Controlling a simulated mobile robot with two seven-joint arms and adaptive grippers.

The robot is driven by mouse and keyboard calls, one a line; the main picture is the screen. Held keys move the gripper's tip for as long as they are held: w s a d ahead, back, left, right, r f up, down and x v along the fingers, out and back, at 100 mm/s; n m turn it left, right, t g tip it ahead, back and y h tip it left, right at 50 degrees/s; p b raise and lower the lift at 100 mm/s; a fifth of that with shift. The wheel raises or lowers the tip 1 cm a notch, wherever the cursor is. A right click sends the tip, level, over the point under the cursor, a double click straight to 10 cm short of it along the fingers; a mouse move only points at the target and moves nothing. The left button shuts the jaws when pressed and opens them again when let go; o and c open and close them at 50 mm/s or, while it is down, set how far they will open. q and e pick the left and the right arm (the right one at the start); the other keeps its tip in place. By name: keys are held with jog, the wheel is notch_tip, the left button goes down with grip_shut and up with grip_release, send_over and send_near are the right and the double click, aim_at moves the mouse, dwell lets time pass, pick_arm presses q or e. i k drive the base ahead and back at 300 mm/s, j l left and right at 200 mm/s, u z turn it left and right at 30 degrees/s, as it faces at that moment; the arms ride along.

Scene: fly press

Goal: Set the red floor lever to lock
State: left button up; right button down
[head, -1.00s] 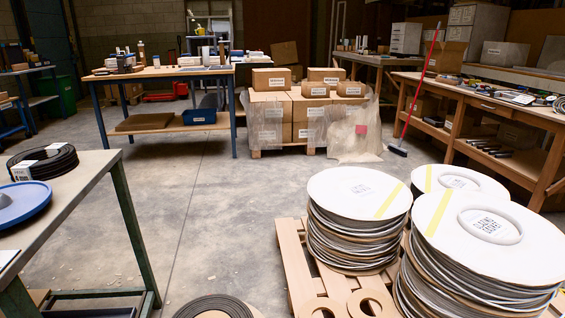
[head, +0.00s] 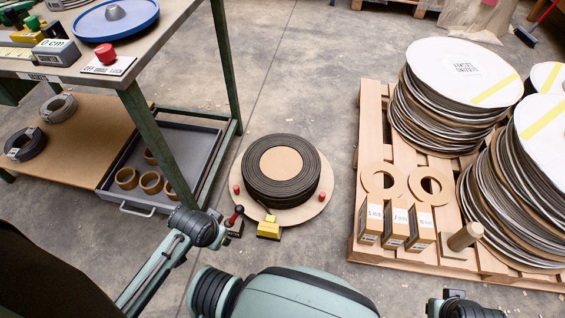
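Any marking at the lever is too small to read. Part of my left arm ends just left of the lever, but I see no gripper fingers there. Neither gripper can be made out.
A green-legged bench (head: 170,40) at left carries a blue disc (head: 117,18) and a red knob (head: 105,52) on a plate marked OFF and LOCK. A grey tray (head: 190,140) is below. A pallet (head: 368,130) with stacked reels stands right.

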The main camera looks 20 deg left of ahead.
aim_at(228, 222)
jog(key=u, duration=1.15)
